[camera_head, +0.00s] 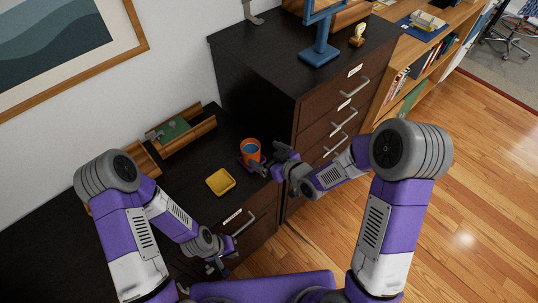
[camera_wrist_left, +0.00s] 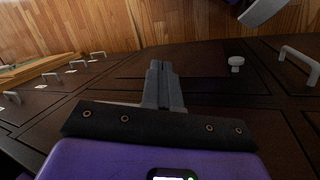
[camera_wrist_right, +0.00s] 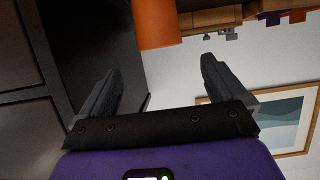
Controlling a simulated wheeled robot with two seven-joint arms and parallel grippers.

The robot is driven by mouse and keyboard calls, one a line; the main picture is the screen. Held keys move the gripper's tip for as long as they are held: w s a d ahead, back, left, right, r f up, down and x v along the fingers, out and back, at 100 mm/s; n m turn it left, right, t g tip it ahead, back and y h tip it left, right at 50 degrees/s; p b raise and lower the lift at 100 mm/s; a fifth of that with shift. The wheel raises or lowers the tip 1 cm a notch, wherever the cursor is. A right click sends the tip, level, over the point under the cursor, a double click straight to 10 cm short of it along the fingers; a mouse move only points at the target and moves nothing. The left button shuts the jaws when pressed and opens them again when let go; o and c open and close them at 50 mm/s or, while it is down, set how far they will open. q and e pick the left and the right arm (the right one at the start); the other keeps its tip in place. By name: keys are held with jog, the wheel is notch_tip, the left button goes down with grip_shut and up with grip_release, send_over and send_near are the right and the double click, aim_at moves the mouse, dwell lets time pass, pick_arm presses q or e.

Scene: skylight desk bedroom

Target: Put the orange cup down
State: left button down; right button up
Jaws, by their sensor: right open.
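The orange cup (camera_head: 249,150), blue inside, stands upright on the low dark cabinet top, seemingly on a small dark purple mat (camera_head: 243,164). In the right wrist view the orange cup (camera_wrist_right: 158,25) shows at the top, just beyond the fingertips and cut off by the frame edge. My right gripper (camera_head: 269,159) is open beside the cup, on its right, and its spread fingers (camera_wrist_right: 160,70) hold nothing. My left gripper (camera_head: 217,266) is low in front of the drawers. In the left wrist view its fingers (camera_wrist_left: 165,85) are together and empty.
A yellow square dish (camera_head: 220,181) lies left of and nearer than the cup. A wooden holder with a green panel (camera_head: 178,131) stands at the wall. A taller dark drawer cabinet (camera_head: 320,110) rises right of the cup. The low top is bare at the left.

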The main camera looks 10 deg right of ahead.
jog(key=s+d+f+m+g+h, duration=0.2)
jog(key=s+f, duration=0.2)
jog(key=f, duration=0.3)
jog(key=s+d+f+m+g+h, duration=0.1)
jog(key=s+d+f+m+g, duration=0.2)
jog(key=f, duration=0.4)
jog(key=s+f+m+g, duration=0.2)
jog(key=s+f, duration=0.2)
jog(key=s, duration=0.4)
jog(key=s+f+m+g, duration=0.3)
jog(key=s+f, duration=0.1)
jog(key=s, duration=0.4)
jog(key=shift+f+g+h, duration=0.3)
jog(key=shift+f+h, duration=0.1)
